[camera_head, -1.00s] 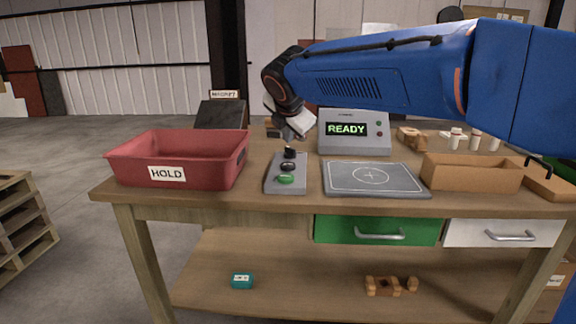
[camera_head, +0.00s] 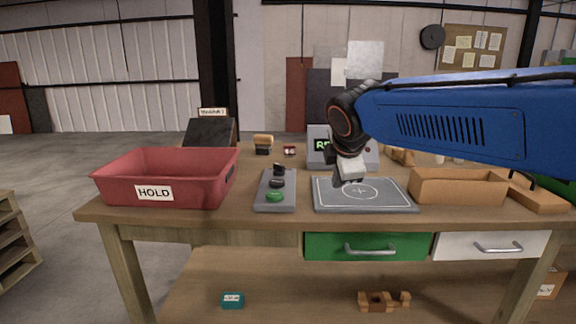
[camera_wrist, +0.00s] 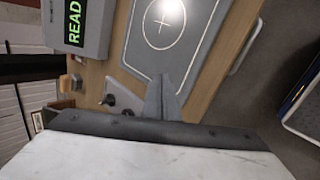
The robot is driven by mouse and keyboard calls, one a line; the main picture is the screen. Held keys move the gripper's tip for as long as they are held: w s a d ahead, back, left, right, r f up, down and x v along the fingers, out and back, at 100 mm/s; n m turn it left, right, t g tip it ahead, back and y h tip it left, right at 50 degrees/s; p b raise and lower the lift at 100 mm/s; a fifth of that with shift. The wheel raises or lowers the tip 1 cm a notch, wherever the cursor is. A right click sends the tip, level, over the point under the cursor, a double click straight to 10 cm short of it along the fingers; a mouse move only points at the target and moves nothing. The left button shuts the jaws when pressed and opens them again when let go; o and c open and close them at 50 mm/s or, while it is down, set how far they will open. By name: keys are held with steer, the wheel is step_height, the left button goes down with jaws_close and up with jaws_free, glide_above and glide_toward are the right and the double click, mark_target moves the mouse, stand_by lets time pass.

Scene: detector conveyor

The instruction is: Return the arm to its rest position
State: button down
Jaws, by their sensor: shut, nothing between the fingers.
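My gripper (camera_head: 344,182) is at the end of my blue arm, above the back left part of the grey plate with the circle and cross (camera_head: 400,206). In the wrist view its fingers (camera_wrist: 163,100) are together and empty. The plate (camera_wrist: 190,58) shows beyond the fingers. My arm reaches in from the right side of the head view and covers part of the detector with the READY display (camera_head: 316,134). That display also shows in the wrist view (camera_wrist: 75,22).
A red HOLD bin (camera_head: 205,190) stands at the left of the workbench. The grey button panel (camera_head: 262,196) with a green button lies beside the plate. A cardboard tray (camera_head: 455,192) is on the right. Green (camera_head: 330,247) and white (camera_head: 460,246) drawers sit below the top.

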steer(key=s+d+f+m+g, duration=0.1)
steer(key=s+d+f+m, duration=0.4)
steer(key=s, duration=0.3)
steer(key=s+d+f+m+g, duration=0.1)
steer(key=s+d+f+m, duration=0.2)
steer(key=s+d+m, duration=0.35)
steer(key=s+d+f+m, duration=0.2)
steer(key=s+f+m, duration=0.2)
steer(key=s, duration=0.3)
steer(key=s+d+f+m, duration=0.3)
steer(key=s+f+m, duration=0.1)
steer(key=s+f, duration=0.3)
steer(key=shift+s+g, duration=0.4)
steer(key=shift+s, duration=0.1)
